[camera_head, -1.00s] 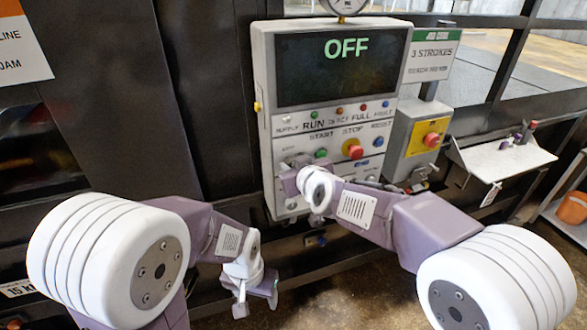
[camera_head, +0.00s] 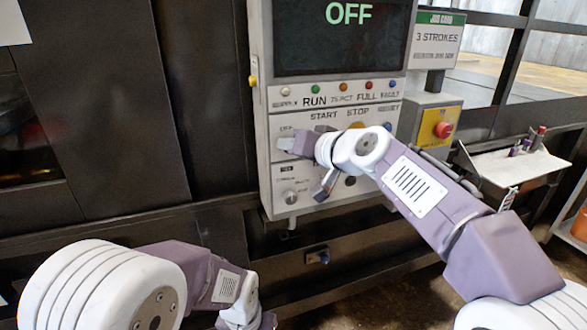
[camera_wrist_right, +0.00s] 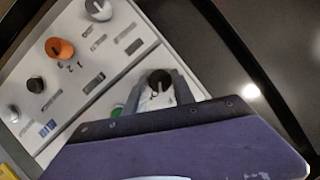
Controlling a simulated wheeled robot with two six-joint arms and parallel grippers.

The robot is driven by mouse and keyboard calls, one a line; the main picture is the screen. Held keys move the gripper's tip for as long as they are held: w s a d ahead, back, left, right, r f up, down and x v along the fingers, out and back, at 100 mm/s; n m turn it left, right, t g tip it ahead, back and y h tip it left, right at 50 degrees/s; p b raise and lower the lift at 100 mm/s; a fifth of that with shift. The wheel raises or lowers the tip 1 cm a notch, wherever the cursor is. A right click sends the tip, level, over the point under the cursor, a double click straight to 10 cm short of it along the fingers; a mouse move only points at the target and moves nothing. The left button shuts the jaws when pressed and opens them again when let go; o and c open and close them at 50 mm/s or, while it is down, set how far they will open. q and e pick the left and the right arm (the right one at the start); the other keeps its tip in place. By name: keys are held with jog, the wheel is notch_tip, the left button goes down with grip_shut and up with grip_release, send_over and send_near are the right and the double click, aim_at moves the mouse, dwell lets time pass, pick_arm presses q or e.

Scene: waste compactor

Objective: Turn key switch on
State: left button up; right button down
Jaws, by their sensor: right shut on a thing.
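The key switch (camera_wrist_right: 160,80) shows in the right wrist view as a dark round head between my right gripper's fingers (camera_wrist_right: 161,92). In the head view my right gripper (camera_head: 290,144) is at the left side of the control panel (camera_head: 264,190), beside an OFF label. The gripper is shut on the key switch, and in the head view the gripper hides it. The display (camera_head: 335,50) reads OFF. My left gripper (camera_head: 258,321) is low in the head view, away from the panel, with its fingertips cut off by the bottom edge.
Below the gripper is a round selector knob (camera_head: 290,197). The wrist view shows an orange knob (camera_wrist_right: 60,48) and a green button (camera_wrist_right: 117,110). A red button (camera_head: 443,130) on a yellow plate and a small shelf (camera_head: 515,165) stand to the right.

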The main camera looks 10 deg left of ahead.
jog(key=shift+d+m+y+b, duration=0.1)
jog(key=shift+m+y+b, duration=1)
jog(key=shift+m+b, duration=0.85)
jog(key=c, duration=1.1)
grip_release()
jog(key=shift+w, duration=0.1)
jog(key=shift+o, duration=0.2)
jog(key=shift+b, duration=0.35)
jog(key=b+v, duration=0.2)
jog(key=v, duration=0.7)
jog(key=shift+b, duration=0.35)
